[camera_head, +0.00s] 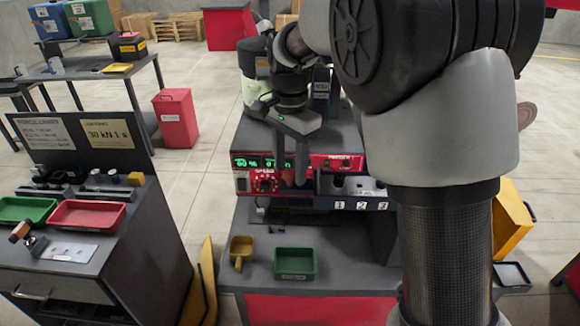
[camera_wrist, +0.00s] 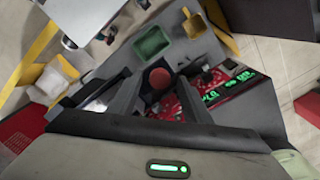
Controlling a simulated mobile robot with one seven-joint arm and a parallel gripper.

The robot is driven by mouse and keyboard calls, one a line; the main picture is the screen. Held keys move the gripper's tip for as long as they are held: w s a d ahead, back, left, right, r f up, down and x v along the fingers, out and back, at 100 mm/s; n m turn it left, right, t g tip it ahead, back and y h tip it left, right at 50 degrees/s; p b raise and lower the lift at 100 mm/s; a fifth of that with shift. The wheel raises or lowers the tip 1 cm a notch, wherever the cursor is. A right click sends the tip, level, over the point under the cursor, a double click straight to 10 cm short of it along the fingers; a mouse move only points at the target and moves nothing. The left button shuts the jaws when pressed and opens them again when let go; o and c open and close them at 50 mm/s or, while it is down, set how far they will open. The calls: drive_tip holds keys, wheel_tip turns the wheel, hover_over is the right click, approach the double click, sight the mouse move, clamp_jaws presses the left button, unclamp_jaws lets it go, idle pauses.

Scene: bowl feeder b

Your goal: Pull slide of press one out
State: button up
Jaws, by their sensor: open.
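The grey machine (camera_head: 345,140) stands on the bench in the middle of the head view. A pale strip marked 1, 2 and 3 (camera_head: 362,205) is on its front right. I cannot tell for sure which part is the slide of press one. My gripper (camera_head: 291,180) is open, pointing down in front of the red panel (camera_head: 262,181) with green digits, left of the numbered strip. In the wrist view a red round piece (camera_wrist: 160,78) shows between the open fingers (camera_wrist: 158,88); I cannot tell whether they touch it. My arm hides the machine's right side.
A green tray (camera_head: 295,263) and a yellow scoop (camera_head: 241,250) lie on the bench front below the machine. At left a dark cabinet (camera_head: 150,235) carries green and red trays. A yellow piece (camera_head: 513,220) stands at right. Floor between cabinet and bench is narrow.

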drive_tip(key=shift+f, duration=0.2)
drive_tip(key=shift+c, duration=0.6)
clamp_jaws()
drive_tip(key=a+p, duration=0.3)
drive_tip(key=a, duration=0.6)
drive_tip(key=shift+w+a, duration=0.2)
drive_tip(key=shift+a, duration=0.2)
drive_tip(key=shift+r, duration=0.1)
drive_tip(key=shift+o, duration=0.6)
unclamp_jaws()
drive_tip(key=shift+a, duration=0.1)
wheel_tip(320, 180, up, 17)
drive_tip(key=shift+r+p, duration=0.15)
drive_tip(key=shift+p, duration=0.25)
